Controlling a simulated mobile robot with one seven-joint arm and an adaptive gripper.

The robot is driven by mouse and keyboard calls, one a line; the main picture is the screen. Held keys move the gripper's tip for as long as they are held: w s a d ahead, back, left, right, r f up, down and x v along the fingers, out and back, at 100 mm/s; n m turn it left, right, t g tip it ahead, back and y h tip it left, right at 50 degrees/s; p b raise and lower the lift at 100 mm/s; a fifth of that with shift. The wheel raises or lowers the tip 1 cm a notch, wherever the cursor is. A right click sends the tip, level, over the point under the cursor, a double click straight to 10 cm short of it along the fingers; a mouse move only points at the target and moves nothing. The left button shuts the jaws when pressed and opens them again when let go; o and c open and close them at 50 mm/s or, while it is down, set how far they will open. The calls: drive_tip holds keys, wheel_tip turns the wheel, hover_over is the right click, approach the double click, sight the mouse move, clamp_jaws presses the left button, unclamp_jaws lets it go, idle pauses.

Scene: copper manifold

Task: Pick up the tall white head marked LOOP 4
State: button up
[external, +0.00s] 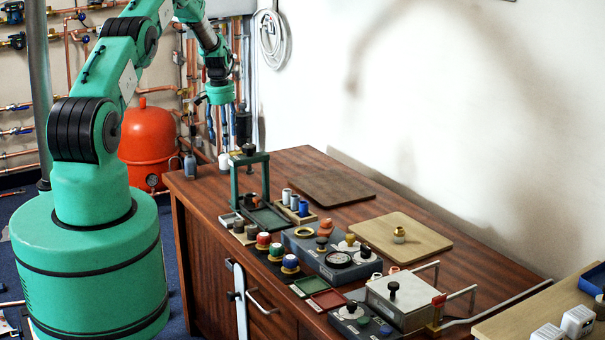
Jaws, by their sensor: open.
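Two white block-shaped heads stand at the bottom right on a pale wooden board: one (577,321) farther back, the other (548,332) cut off by the picture's lower edge. Their markings are too small to read, so I cannot tell which is LOOP 4. A small white upright piece (223,162) also stands near the far left end of the bench; I see no lettering on it.
The wooden bench (300,165) carries a green frame (265,180), a grey gauge block (318,262), a metal box with a black knob (402,300) and several small caps. A blue tray (594,280) is at the right edge. A dark board (332,187) is bare.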

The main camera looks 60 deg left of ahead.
sight(225, 156)
drive_tip(key=shift+w+a+f, duration=0.1)
drive_tip(key=shift+f, duration=1.1)
drive_tip(key=shift+w+a+f, duration=0.1)
drive_tip(key=shift+f, duration=1.1)
drive_tip(key=shift+a+f+b, duration=0.15)
drive_tip(key=shift+f+b, duration=0.15)
drive_tip(key=shift+f, duration=1)
drive_tip(key=shift+a+f+b, duration=0.1)
drive_tip(key=shift+f+b, duration=0.15)
drive_tip(key=shift+f, duration=1)
drive_tip(key=shift+c, duration=0.3)
drive_tip(key=c, duration=1.2)
